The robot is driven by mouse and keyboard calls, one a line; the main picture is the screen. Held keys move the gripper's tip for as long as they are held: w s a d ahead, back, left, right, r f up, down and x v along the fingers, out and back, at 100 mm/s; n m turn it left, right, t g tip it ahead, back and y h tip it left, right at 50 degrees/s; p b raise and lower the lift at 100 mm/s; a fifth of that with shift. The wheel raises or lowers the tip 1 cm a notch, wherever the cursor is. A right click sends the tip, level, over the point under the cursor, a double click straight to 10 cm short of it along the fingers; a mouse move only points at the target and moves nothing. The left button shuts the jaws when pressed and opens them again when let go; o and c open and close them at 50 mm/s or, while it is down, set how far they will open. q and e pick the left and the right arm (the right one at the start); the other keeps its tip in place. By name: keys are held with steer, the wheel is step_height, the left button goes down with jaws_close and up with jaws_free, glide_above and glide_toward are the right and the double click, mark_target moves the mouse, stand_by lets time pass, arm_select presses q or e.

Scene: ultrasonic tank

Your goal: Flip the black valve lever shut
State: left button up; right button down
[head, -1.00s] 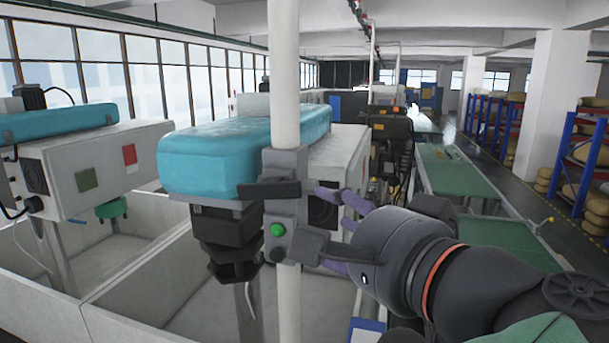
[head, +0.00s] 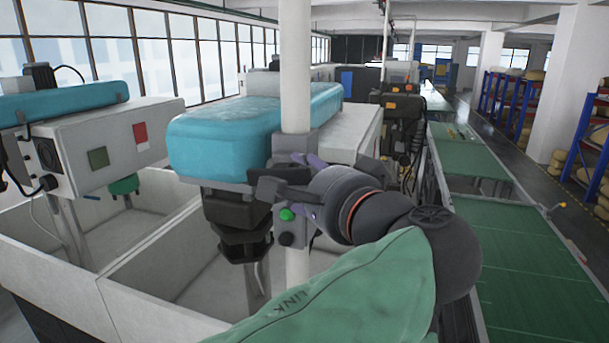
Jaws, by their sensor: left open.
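The black valve lever (head: 262,182) shows as a short dark bar across the grey control box on the white pole. Its right part is hard to separate from my gripper's dark finger. My left gripper (head: 297,180) is open, reaching the box from the right, with its fingers at the lever's height. Whether a finger touches the lever cannot be told. The grey box (head: 284,238) carries a green button (head: 287,214) and a black knob (head: 286,238) below the lever. My right gripper is out of view.
The white pole (head: 295,65) stands in front of a teal-topped machine (head: 222,140). White open tanks (head: 150,285) lie below and to the left. A green-topped conveyor (head: 515,245) runs along the right. A second teal-topped unit (head: 70,102) stands at the left.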

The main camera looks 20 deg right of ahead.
arm_select(q)
steer(key=shift+w+f, duration=0.1)
steer(key=shift+w, duration=0.1)
steer(key=shift+c, duration=0.3)
steer(key=c, duration=0.9)
stand_by(0.5)
steer(key=o, duration=1)
steer(key=shift+c, duration=0.2)
steer(key=shift+s, duration=0.1)
steer(key=v, duration=1.2)
